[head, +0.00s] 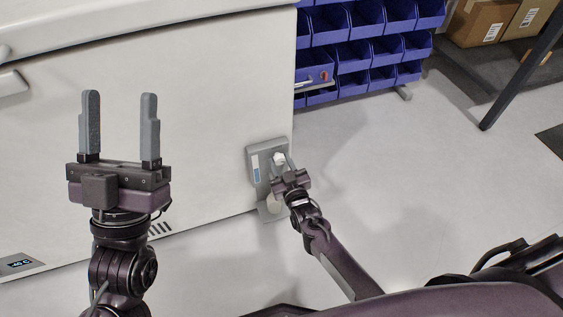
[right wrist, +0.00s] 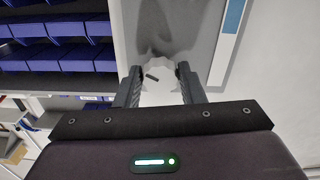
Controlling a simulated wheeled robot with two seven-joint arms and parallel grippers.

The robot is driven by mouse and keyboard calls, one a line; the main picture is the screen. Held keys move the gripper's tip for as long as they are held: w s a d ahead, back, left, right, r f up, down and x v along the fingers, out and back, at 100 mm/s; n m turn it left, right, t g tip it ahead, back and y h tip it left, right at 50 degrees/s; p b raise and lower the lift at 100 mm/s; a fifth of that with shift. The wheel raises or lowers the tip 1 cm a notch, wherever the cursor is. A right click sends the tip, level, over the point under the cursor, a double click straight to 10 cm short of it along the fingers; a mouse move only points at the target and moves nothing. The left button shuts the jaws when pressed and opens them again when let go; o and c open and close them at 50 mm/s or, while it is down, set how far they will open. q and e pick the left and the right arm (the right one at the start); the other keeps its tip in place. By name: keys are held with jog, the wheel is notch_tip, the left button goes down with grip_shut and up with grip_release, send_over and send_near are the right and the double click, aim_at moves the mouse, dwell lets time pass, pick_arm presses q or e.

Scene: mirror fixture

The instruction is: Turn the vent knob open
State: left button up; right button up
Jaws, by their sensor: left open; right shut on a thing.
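The vent knob (head: 279,157) is white and sits on a grey panel (head: 252,150) low on the right end of a white cabinet. My right gripper (head: 282,164) is at the panel, shut on the knob. In the right wrist view, the white knob (right wrist: 158,92) lies between the fingertips, with a short dark mark on its face; the fingers (right wrist: 159,72) partly frame it. A blue-and-white strip (right wrist: 227,40) runs along the panel beside it. My left gripper (head: 119,125) is open and empty, fingers pointing up, in front of the cabinet's face.
The white cabinet (head: 190,90) fills the left and has a small display (head: 20,263) at its lower left. Blue bins (head: 368,50) stand behind its right end. Cardboard boxes (head: 485,22) rest on a shelf at the top right.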

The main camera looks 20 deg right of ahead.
jog(key=m+p, duration=0.1)
jog(key=m, duration=0.8)
jog(key=shift+a, duration=0.1)
pick_arm(q)
jog(key=w+d+f+g+y, duration=0.1)
jog(key=w+f+g, duration=0.1)
jog(key=f, duration=0.4)
jog(key=w+d+f+g+y, duration=0.1)
jog(key=w+f+g+y, duration=0.1)
jog(key=f+g, duration=0.2)
jog(key=shift+d+f+g+p, duration=0.2)
jog(key=shift+f+g+p, duration=0.15)
jog(key=shift+f, duration=0.9)
pick_arm(e)
jog(key=shift+m, duration=1.3)
pick_arm(q)
jog(key=shift+w, duration=0.1)
pick_arm(e)
jog(key=o, duration=1)
